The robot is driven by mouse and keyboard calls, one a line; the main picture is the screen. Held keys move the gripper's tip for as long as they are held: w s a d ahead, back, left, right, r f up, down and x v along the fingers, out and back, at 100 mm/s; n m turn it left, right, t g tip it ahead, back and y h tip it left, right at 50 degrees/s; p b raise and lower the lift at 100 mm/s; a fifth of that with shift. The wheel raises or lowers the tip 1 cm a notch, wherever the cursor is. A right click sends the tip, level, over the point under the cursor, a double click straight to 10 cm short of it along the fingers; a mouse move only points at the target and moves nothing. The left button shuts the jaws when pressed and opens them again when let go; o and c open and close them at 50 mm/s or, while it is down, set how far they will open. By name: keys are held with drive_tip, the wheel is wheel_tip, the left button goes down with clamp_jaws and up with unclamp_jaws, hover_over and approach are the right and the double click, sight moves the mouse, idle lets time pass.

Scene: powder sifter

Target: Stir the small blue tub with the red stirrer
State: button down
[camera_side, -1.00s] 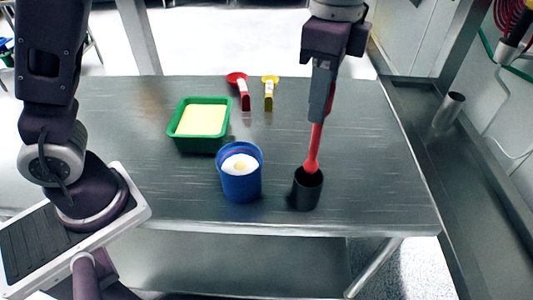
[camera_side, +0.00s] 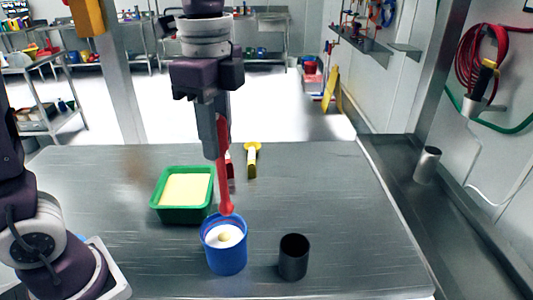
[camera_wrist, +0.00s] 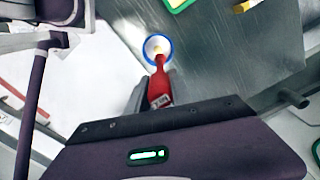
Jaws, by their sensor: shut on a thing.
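My gripper (camera_side: 215,150) is shut on the red stirrer (camera_side: 223,180), which hangs nearly upright with its head down. The stirrer head is at the far rim of the small blue tub (camera_side: 226,254) in the side view; I cannot tell whether it is inside or just above. The tub stands upright on the table and holds white powder with a yellowish patch in the middle. In the wrist view the red stirrer (camera_wrist: 160,85) points from my fingers to the blue tub (camera_wrist: 147,53).
A black cup (camera_side: 293,262) stands empty to the right of the tub. A green tray (camera_side: 180,214) of pale yellow powder is behind left. A yellow-headed scoop (camera_side: 252,162) and a partly hidden red scoop lie behind. The table's right side (camera_side: 360,220) is clear.

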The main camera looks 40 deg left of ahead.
drive_tip(key=shift+s+a, duration=0.4)
drive_tip(key=shift+f, duration=6.1)
drive_tip(key=shift+s+d, duration=0.1)
